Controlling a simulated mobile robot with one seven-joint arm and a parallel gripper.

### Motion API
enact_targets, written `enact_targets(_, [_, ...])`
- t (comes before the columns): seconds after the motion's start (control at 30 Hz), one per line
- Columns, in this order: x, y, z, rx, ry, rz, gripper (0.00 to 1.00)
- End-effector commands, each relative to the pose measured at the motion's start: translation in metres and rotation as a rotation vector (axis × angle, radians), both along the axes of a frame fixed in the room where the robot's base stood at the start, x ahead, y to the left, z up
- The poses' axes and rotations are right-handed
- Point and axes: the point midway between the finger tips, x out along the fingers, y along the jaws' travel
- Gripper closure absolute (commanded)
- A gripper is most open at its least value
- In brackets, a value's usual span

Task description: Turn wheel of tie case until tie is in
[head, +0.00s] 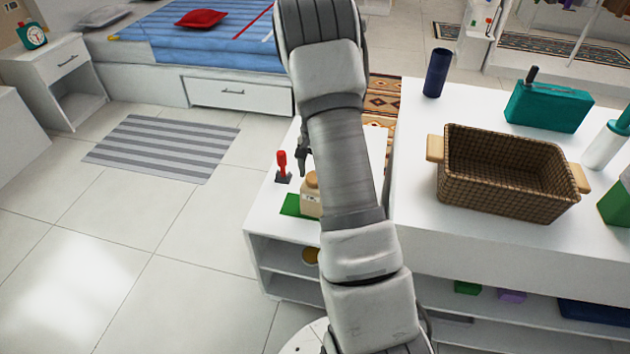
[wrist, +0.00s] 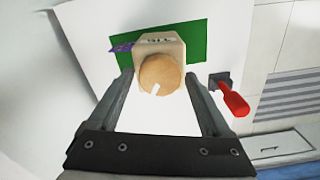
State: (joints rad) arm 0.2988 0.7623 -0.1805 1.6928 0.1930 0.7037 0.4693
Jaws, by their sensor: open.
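The tie case (wrist: 150,45) is a beige box on a green mat (wrist: 195,45) in the wrist view. Its round tan wheel (wrist: 165,68), with a white mark near its lower edge, faces my camera. A purple patterned strip, apparently the tie (wrist: 121,47), sticks out at the case's left side. My gripper (wrist: 158,76) is open, with one finger on each side of the wheel; I cannot tell whether they touch it. In the head view the case (head: 309,200) is partly hidden by my arm, and part of my gripper (head: 304,155) shows above it.
A red-handled lever (wrist: 234,101) stands close to the right finger; it also shows in the head view (head: 282,164). A wicker basket (head: 505,205), teal box (head: 550,106) and dark blue cylinder (head: 436,72) stand on the higher white counter. Floor at left is mostly clear.

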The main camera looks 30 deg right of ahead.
Motion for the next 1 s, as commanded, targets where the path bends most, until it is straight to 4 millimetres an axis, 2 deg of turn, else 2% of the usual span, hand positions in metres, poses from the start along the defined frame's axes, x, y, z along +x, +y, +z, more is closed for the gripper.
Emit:
enact_targets(0.5, [-0.0003, -0.0006, 0.0005, 0.000, 0.000, 0.701, 0.18])
enact_targets(0.63, [0.0000, 0.0001, 0.0003, 0.000, 0.000, 0.779, 0.18])
enact_targets(0.83, [0.0000, 0.0001, 0.0000, 0.000, 0.000, 0.786, 0.18])
enact_targets(0.87, [0.0000, 0.0001, 0.0000, 0.000, 0.000, 0.785, 0.21])
enact_targets(1.0, [-0.0001, 0.0001, 0.0000, 0.000, 0.000, 0.784, 0.46])
